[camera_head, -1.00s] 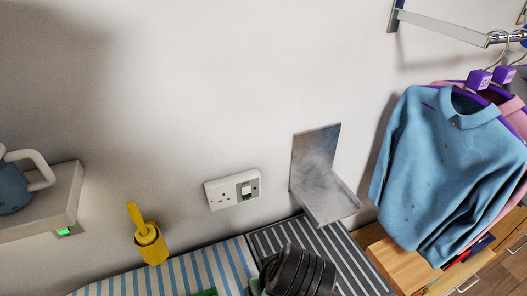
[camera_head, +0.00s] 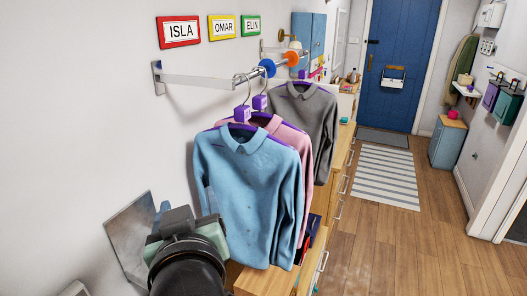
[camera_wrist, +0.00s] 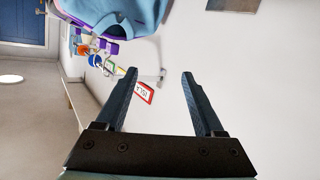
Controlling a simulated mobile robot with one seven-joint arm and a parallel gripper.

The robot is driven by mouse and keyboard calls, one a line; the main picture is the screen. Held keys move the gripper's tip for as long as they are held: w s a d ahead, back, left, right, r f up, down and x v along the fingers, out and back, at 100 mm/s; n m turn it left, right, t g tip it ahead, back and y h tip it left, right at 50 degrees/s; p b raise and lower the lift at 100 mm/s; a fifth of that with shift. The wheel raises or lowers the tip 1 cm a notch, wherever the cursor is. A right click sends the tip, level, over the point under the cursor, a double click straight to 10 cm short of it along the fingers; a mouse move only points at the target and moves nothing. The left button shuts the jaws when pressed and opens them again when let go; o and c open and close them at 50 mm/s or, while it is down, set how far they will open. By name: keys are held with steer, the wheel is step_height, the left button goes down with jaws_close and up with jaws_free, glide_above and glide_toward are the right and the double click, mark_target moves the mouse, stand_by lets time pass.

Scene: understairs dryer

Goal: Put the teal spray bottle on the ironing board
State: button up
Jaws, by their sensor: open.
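No teal spray bottle can be made out in either current view. No ironing board can be made out for certain; an olive-green tall shape (camera_head: 461,58) stands against the wall right of the blue door in the head view, too small to identify. My gripper (camera_wrist: 160,74) is open and empty in the wrist view, with a bare white wall and a blue garment beyond its fingers.
A blue shirt (camera_head: 248,190), a pink shirt and a grey shirt (camera_head: 314,120) hang from a wall rail (camera_head: 210,80) close to my arm. A wooden-topped cabinet runs below them. The wooden floor (camera_head: 385,250) is clear, with a striped rug (camera_head: 375,175) and blue door (camera_head: 395,60) beyond.

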steer(key=s+d+r+m+t+h, duration=0.1)
steer(key=d+r+m+t, duration=0.2)
steer(key=r, duration=0.4)
steer(key=d+r+t+h, duration=0.1)
steer(key=d+r+t, duration=0.25)
steer(key=r, duration=0.45)
steer(key=s+d+r+m+t+h, duration=0.1)
steer(key=s+d+r+t, duration=0.1)
steer(key=r, duration=0.4)
steer(key=s+d+r+m+t+h, duration=0.1)
steer(key=s+d+r+t, duration=0.2)
steer(key=s+r, duration=0.4)
steer(key=shift+s+d+r+m+t+h, duration=0.15)
steer(key=shift+s+d+m+t+h, duration=0.15)
steer(key=shift+t, duration=0.15)
steer(key=shift+o, duration=0.2)
